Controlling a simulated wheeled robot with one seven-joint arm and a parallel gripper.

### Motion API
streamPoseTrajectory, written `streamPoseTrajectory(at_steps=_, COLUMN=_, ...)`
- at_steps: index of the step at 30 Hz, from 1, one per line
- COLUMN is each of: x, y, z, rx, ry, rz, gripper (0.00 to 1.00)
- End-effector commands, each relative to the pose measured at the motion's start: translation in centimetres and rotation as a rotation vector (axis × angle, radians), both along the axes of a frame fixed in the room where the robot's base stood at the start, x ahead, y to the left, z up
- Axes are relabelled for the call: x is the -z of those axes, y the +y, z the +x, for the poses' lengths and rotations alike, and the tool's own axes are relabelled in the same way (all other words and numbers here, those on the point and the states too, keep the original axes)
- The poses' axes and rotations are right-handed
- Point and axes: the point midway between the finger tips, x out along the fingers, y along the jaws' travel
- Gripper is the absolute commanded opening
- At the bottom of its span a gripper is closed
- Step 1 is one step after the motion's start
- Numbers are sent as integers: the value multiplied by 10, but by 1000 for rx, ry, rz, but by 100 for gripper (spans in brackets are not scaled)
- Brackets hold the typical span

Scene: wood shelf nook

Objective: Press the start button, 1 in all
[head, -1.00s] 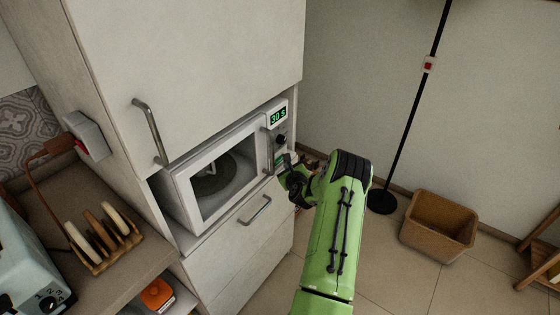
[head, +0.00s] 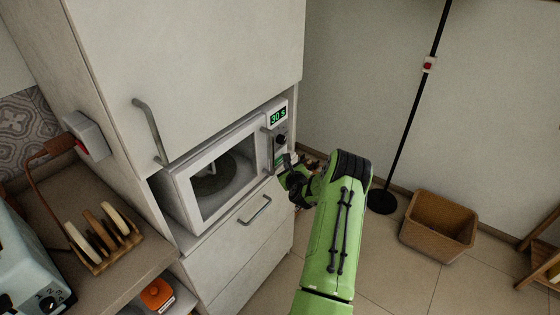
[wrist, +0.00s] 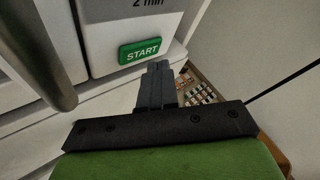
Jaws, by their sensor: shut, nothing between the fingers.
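The microwave (head: 184,208) is white and sits in the cabinet nook in the head view. Its display (head: 279,116) reads 30 s in green. The green start button (wrist: 143,50), lettered START, shows in the wrist view on the microwave's front panel. In the head view a small green part of it (head: 279,162) shows just above my gripper. My gripper (wrist: 158,68) is shut and empty. Its fingertips are just below and slightly right of the button in the wrist view; I cannot tell whether they touch the panel.
The microwave's door handle (wrist: 42,50) stands out left of the button. A dial (head: 281,139) is above it. A drawer handle (head: 255,210) is below the microwave. A brown bin (head: 438,226) and a lamp pole (head: 408,120) stand right. The toast rack (head: 104,245) is on the left counter.

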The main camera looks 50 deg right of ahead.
Motion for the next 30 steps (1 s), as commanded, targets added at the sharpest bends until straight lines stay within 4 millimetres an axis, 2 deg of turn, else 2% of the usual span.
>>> streamPoseTrajectory(at_steps=30, x=-3, y=3, z=15, rx=-4, ry=-9, rz=0, gripper=0)
